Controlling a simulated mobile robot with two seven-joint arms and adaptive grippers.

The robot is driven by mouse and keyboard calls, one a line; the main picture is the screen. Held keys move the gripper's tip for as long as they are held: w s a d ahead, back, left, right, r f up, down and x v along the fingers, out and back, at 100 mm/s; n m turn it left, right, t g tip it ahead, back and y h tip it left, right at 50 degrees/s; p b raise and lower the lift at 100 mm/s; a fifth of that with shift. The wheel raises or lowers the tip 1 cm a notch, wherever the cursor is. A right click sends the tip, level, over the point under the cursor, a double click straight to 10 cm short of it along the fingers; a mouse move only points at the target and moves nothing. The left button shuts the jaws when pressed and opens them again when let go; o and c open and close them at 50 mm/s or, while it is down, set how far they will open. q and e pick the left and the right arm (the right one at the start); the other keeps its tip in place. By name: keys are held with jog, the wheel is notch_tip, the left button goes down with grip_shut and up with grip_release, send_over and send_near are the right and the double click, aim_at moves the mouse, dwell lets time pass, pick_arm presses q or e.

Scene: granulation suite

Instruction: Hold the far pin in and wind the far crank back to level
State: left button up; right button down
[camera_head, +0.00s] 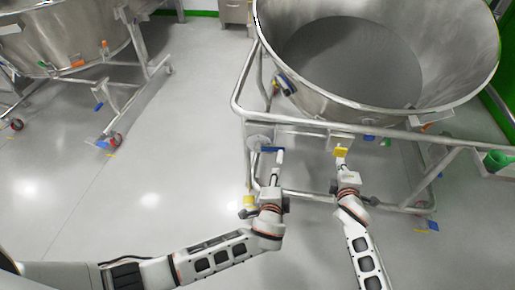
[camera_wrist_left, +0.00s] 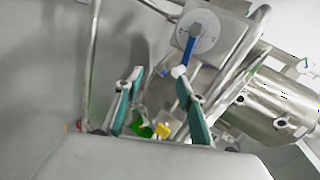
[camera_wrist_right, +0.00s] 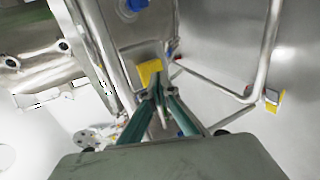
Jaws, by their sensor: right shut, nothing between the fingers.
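The crank is a blue lever (camera_head: 271,149) on a round pale dial plate on the vessel's frame; its blue arm (camera_wrist_left: 187,50) and dial show in the left wrist view. My left gripper (camera_head: 279,156) is beside the lever's end. In the left wrist view its fingers (camera_wrist_left: 157,75) are apart, with the lever's end by the right fingertip; contact is unclear. A yellow piece (camera_head: 341,152), apparently the pin's, sits on a block to the right. My right gripper (camera_head: 341,164) is shut and empty, its tips (camera_wrist_right: 158,92) just below the yellow piece (camera_wrist_right: 148,72); contact is unclear.
A large steel vessel (camera_head: 345,65) stands on a tubular frame (camera_head: 237,98) with rails around my grippers. A blue knob (camera_wrist_right: 133,5) is above the yellow piece. Another wheeled vessel (camera_head: 70,35) stands at the left. The floor between is clear.

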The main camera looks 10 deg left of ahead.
aim_at(280, 160)
pick_arm(q)
jog(key=w, duration=1)
jog(key=shift+w, duration=0.4)
jog(key=shift+s+f, duration=0.1)
pick_arm(e)
jog(key=shift+w, duration=0.15)
dwell(0.6)
